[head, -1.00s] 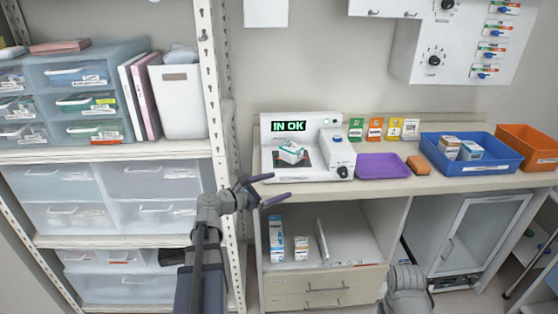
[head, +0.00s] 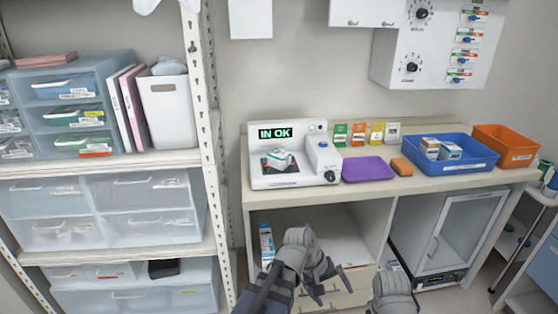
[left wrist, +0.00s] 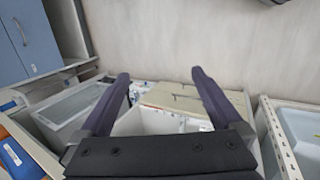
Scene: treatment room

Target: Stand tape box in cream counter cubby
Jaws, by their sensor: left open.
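A small white and green box (head: 279,158), which looks like the tape box, rests on the dark plate of the white device (head: 293,179) whose display reads IN OK. The cream counter (head: 435,184) has an open cubby (head: 340,222) below its top, left of the cabinet. A blue and white box (head: 266,243) stands upright at the cubby's left side. My left gripper (head: 328,277) is open and empty in front of the cubby and drawers, hiding part of its inside. Its spread fingers show in the left wrist view (left wrist: 160,95) with nothing between them.
On the counter are a purple tray (head: 368,170), an orange block (head: 401,167), a blue bin (head: 470,163) holding boxes, and an orange bin (head: 507,152). A metal shelf post (head: 205,130) stands left of the counter. A glass-door cabinet (head: 455,235) is at right.

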